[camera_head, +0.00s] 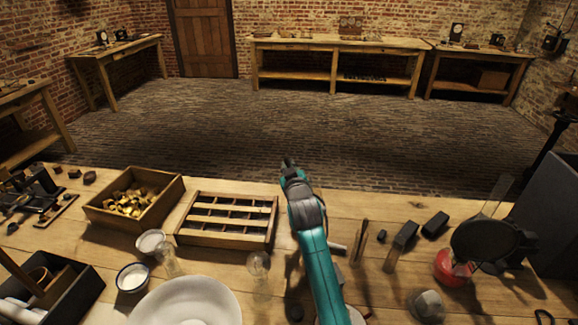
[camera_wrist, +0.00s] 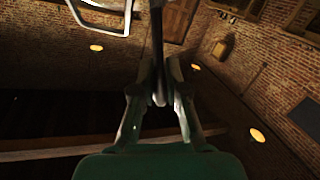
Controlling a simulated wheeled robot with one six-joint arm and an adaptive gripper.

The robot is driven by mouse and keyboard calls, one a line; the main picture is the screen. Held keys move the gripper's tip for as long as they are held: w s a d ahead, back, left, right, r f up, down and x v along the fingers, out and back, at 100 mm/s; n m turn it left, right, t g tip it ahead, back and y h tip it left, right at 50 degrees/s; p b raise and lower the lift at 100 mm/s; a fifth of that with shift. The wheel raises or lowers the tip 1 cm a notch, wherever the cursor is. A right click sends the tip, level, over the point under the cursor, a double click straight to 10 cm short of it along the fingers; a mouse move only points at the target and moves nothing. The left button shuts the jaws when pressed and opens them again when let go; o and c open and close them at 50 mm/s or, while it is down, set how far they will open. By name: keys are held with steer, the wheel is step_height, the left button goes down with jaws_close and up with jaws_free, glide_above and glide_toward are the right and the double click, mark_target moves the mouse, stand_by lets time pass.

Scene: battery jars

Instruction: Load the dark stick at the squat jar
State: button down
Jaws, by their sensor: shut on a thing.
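My gripper (camera_head: 288,163) is at the far end of my teal arm, raised above the bench and pointing away toward the room. In the wrist view its two fingers (camera_wrist: 160,98) are closed on a dark, narrow stick (camera_wrist: 157,38) that runs up out of the frame. The stick's far end is not visible. In the head view the held stick is too small to make out. A low, rounded glassy grey vessel (camera_head: 427,304) stands at the front right of the bench. I cannot tell whether it is the squat jar.
A compartment tray (camera_head: 183,236), a wooden box of brass pieces (camera_head: 101,222) and a white bowl (camera_head: 190,306) lie left of my arm. Clear glasses stand near them. Dark blocks (camera_head: 435,224) and a red flask (camera_head: 452,268) are on the right.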

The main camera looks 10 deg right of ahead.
steer(key=shift+f, duration=1.25)
stand_by(3.0)
steer(key=shift+r, duration=3.6)
